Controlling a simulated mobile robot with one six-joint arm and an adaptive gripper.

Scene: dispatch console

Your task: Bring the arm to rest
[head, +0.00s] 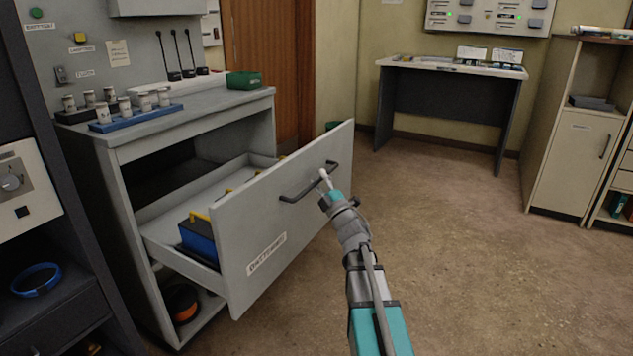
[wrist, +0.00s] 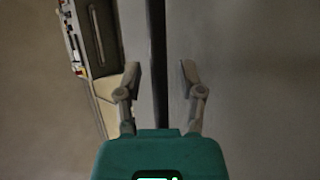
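My gripper (head: 326,180) is at the handle of a pulled-out drawer, near the handle's right end. In the wrist view my gripper (wrist: 160,72) is open, its two fingers spread apart. The dark bar handle (wrist: 157,40) runs between the fingers with a gap on each side. The drawer front (head: 262,225) is grey with a printed label, and the handle (head: 296,192) is on its upper part. The drawer stands well out from the grey cabinet (head: 122,190). Whether a finger touches the drawer front cannot be told.
The drawer holds a blue box with a yellow handle (head: 198,234). The cabinet top carries a blue rack (head: 135,118) of small jars and a green bin (head: 244,80). A desk (head: 450,68) and a beige cupboard (head: 565,150) stand beyond. The floor to the right is clear.

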